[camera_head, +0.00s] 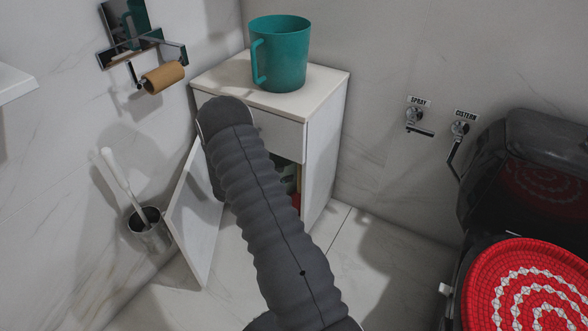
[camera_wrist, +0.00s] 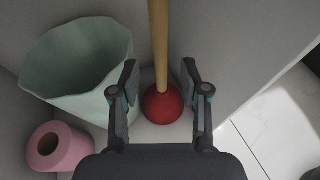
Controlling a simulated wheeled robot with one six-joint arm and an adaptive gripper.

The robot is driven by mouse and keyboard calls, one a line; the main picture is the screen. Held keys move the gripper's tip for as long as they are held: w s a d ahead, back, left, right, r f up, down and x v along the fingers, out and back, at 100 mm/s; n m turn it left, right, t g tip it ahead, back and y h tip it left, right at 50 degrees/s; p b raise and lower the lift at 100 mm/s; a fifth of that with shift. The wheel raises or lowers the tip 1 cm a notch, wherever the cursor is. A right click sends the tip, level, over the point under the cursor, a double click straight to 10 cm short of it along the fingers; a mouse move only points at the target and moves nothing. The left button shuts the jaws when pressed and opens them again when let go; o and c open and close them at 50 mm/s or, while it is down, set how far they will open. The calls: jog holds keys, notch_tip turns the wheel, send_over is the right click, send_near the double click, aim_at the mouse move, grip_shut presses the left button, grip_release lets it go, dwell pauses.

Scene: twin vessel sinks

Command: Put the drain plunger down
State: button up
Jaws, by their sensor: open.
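The drain plunger has a red rubber cup (camera_wrist: 162,104) and a wooden handle (camera_wrist: 159,45). In the wrist view it stands upright on the cabinet floor. My gripper (camera_wrist: 160,80) is open, with one finger on each side of the plunger and gaps between fingers and handle. In the head view a small red part of the plunger (camera_head: 296,201) shows inside the cabinet (camera_head: 325,150), behind my arm. My arm hides my gripper and most of the cabinet opening in that view.
A pale green bin (camera_wrist: 75,70) stands close left of my gripper, with a pink paper roll (camera_wrist: 58,147) below it. The open cabinet door (camera_head: 198,215) is left of my arm. A teal mug (camera_head: 279,55) sits on top. A toilet brush (camera_head: 148,222) stands left.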

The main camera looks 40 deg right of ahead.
jog(key=shift+a, duration=2.75)
